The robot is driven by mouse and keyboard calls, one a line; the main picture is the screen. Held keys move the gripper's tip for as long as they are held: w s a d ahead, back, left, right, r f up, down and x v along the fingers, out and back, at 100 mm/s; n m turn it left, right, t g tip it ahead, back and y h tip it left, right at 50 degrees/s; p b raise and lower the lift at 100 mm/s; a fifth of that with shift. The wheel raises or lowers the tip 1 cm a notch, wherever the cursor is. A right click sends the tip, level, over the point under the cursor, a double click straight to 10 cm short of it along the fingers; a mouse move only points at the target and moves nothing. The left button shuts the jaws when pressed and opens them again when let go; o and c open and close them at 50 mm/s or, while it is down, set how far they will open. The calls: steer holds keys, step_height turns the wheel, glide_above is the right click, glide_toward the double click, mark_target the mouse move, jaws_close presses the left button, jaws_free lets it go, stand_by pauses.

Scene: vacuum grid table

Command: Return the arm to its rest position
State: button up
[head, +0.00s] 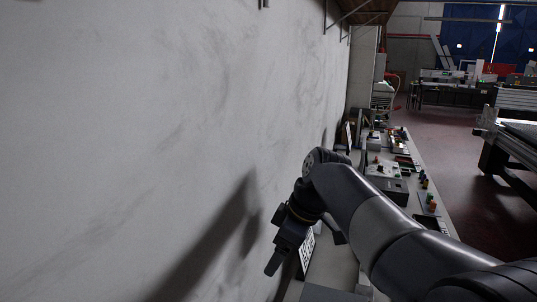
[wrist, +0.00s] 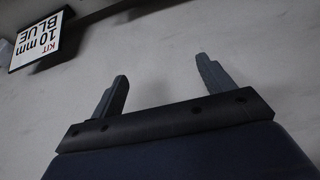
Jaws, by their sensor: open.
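My gripper (head: 274,262) hangs at the end of my bent dark arm, in the lower middle of the head view, close to the pale wall. In the wrist view its two grey fingers (wrist: 163,75) stand wide apart with nothing between them. Only the plain pale surface shows behind the fingers. In the head view the arm reaches in from the lower right, and its shadow falls on the wall.
A sign reading "KIT 10 mm BLUE" (wrist: 38,42) is at the wrist view's upper left; a sign (head: 306,253) stands beside the gripper. A long bench (head: 408,203) with several small parts runs along the wall. Open floor (head: 455,165) lies to its right.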

steer(key=v, duration=0.7)
steer(key=shift+s, duration=0.4)
steer(key=shift+d, duration=0.15)
